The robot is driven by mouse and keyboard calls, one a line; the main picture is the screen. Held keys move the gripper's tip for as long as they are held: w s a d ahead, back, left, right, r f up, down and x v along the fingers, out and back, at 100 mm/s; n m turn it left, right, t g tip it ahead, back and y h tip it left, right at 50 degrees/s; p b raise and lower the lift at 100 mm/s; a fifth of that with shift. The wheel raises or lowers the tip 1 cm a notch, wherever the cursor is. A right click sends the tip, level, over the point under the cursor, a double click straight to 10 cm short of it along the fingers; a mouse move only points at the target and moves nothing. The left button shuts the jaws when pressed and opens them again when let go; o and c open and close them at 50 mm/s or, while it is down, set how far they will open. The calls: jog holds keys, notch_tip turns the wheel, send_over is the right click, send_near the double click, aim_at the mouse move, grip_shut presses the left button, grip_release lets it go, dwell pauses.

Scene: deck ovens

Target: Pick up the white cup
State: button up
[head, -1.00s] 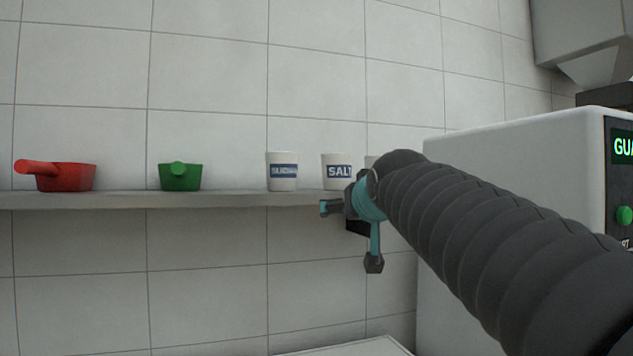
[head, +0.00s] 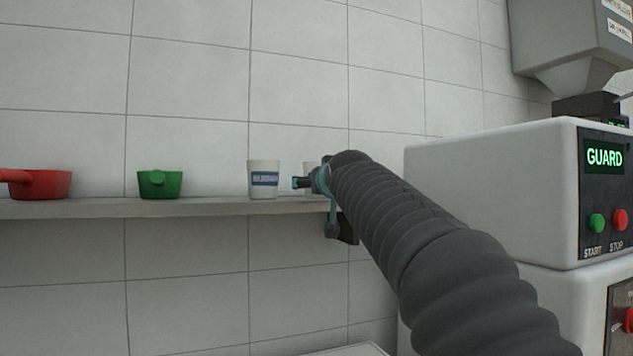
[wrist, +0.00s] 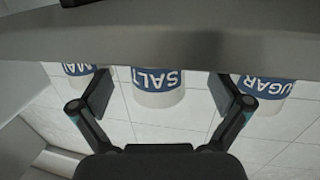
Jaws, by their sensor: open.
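Several white cups with blue labels stand on a shelf. In the head view one cup (head: 264,168) stands clear, and another cup (head: 308,172) is mostly hidden behind my gripper (head: 318,206). In the wrist view, where the shelf runs along the top, the SALT cup (wrist: 158,98) appears between the spread fingers of my gripper (wrist: 162,84). The SUGAR cup (wrist: 264,87) is to the right, and a partly hidden cup (wrist: 79,70) is to the left behind a finger. My gripper is open and holds nothing. I cannot tell how far the fingers are from the SALT cup.
The shelf (head: 90,208) also bears a green pan (head: 160,186) and a red pan (head: 45,186) further left. A white machine (head: 490,180) with a GUARD display and buttons stands close on the right. The tiled wall (head: 190,80) is behind the shelf.

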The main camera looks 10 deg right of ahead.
jog(key=shift+w+d+p, duration=0.15)
jog(key=shift+w+p, duration=0.5)
jog(key=shift+w, duration=1.95)
jog(key=shift+c, duration=0.3)
jog(key=c, duration=1.2)
